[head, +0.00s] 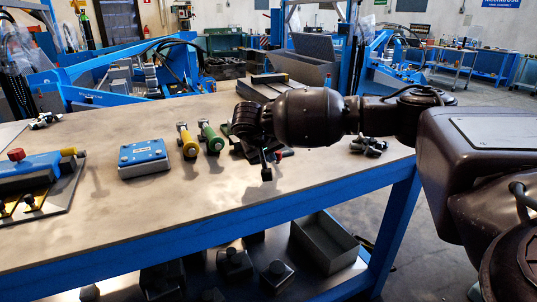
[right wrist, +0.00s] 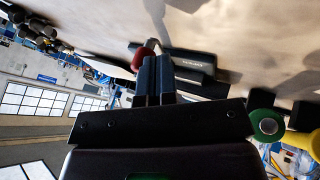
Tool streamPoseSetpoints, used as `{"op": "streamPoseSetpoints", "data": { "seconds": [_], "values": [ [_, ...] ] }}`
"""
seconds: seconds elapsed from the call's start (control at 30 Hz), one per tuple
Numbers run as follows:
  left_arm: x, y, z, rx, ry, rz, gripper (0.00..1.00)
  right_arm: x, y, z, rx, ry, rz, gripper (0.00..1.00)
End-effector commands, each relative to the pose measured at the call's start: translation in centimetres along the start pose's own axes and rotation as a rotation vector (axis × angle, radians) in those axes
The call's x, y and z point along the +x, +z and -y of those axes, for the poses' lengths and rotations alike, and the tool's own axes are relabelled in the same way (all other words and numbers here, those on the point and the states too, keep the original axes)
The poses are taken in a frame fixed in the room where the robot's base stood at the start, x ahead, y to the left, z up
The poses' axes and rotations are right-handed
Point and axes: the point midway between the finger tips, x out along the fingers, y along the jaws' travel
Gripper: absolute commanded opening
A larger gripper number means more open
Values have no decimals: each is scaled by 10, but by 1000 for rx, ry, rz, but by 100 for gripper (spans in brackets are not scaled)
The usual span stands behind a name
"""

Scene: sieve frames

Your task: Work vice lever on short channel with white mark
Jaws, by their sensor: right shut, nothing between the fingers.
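My right gripper (head: 267,170) is over the right part of the bench in the head view, fingers pointing down. In the right wrist view its dark fingers (right wrist: 157,75) are together and empty. A red knob (right wrist: 143,54), perhaps a lever end, shows just beyond the fingertips. I cannot tell whether they touch. Beside it lies a dark block with small white lettering (right wrist: 190,66). In the head view, a bit of red (head: 287,153) shows right of the fingers, and my wrist hides most of the dark thing there. I cannot make out a white-marked short channel for certain. My left gripper is out of view.
A green-ended tool (head: 211,137) and a yellow one (head: 187,141) stand close left of my gripper. Further left are a blue block (head: 144,157) and a blue device with a red knob (head: 17,155). A small black object (head: 369,146) lies right. The bench front (head: 200,215) is clear.

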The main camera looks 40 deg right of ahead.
Motion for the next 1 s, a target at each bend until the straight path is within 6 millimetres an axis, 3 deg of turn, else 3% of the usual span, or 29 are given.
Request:
{"op": "streamPoseSetpoints", "data": {
  "seconds": [0.27,0.6,1.0],
  "values": [
    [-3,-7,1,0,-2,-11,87,1,3,-10,-64,-33,-35,0],
    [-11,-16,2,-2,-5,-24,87,12,7,-38,-282,-149,-154,0],
    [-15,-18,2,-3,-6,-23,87,28,5,-59,-277,-147,-146,0]
  ]
}}
